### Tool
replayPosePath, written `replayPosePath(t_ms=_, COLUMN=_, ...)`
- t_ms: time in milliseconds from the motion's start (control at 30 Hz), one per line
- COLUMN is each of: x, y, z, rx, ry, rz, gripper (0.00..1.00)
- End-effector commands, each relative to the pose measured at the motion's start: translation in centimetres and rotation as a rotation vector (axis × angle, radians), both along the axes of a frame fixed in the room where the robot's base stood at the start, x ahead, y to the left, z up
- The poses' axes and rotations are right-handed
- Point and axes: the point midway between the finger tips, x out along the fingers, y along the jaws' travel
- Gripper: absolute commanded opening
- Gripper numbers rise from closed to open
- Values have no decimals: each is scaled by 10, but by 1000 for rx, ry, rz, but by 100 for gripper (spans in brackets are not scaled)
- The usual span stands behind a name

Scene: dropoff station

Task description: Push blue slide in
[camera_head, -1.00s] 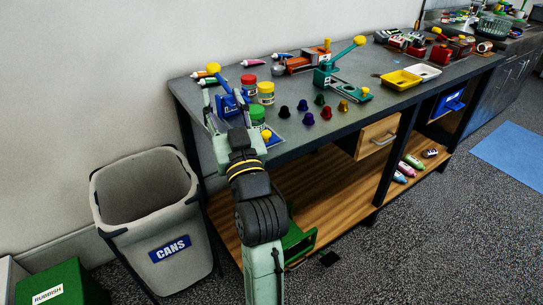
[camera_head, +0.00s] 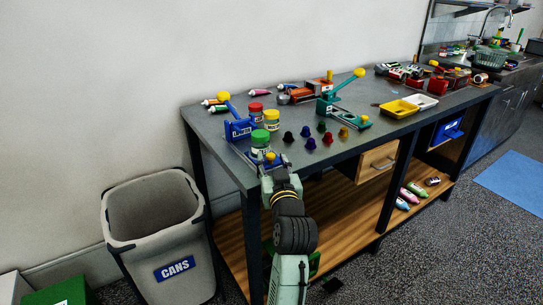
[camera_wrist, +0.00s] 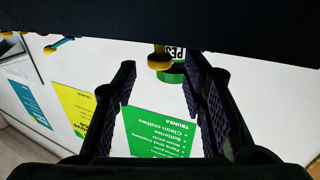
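The blue press (camera_head: 239,126), with a raised lever ending in a yellow ball, stands at the left end of the workbench. Its low blue slide (camera_head: 250,157) reaches toward the front edge and bears a small yellow knob (camera_head: 270,156). The slide is mostly hidden by a green-lidded jar and my arm. My gripper (camera_head: 275,164) is at the bench's front edge, close to the knob. In the wrist view its fingers (camera_wrist: 160,95) are apart with nothing between them. The yellow knob (camera_wrist: 159,58) shows beyond the fingertips; I cannot tell if they touch it.
Jars with a green lid (camera_head: 260,139) and a red lid (camera_head: 256,108) stand by the press. Several coloured pods (camera_head: 309,143) and a teal press (camera_head: 326,106) lie to the right. A grey cans bin (camera_head: 155,240) stands on the floor at left.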

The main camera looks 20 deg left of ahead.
Motion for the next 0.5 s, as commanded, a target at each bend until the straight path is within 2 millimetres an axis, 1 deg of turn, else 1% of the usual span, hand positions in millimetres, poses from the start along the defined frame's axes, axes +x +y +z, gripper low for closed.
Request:
replayPosePath(t_ms=33, x=6, y=4, z=1, rx=0, ry=1, rz=0, gripper=39)
replayPosePath(t_ms=100, x=13, y=7, z=1, rx=1, ry=0, rz=0, gripper=39)
replayPosePath(t_ms=200, x=18, y=10, z=1, rx=1, ry=0, rz=0, gripper=39)
replayPosePath(t_ms=500, x=20, y=11, z=0, rx=0, ry=0, rz=0, gripper=39)
